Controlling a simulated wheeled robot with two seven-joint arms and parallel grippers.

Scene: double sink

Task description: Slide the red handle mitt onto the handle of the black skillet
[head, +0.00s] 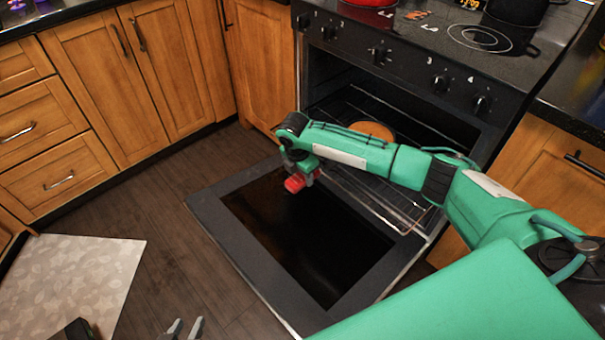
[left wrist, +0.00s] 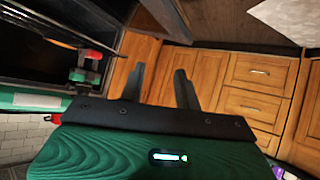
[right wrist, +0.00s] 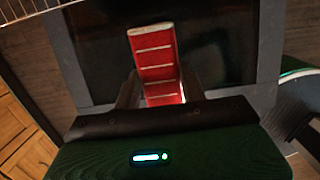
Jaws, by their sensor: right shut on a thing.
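The red handle mitt (head: 295,184) is in my right gripper (head: 301,173), above the open oven door. In the right wrist view the quilted red mitt (right wrist: 155,62) sticks out away from me between the two fingers (right wrist: 160,88). A round pan with brown-orange contents (head: 372,130) is on the oven rack, partly behind my right arm. It may be the black skillet; its handle is not clearly seen. My left gripper (head: 183,328) is open and empty at the bottom edge of the head view; its spread fingers also show in the left wrist view (left wrist: 160,82).
The oven door (head: 212,208) is folded down, with the wire rack (head: 385,195) partly out above it. A red pan (head: 370,2) and a black pot (head: 515,10) stand on the stovetop. Wooden cabinets (head: 95,85) are at the left. Floor with a pale mat (head: 75,280) is clear.

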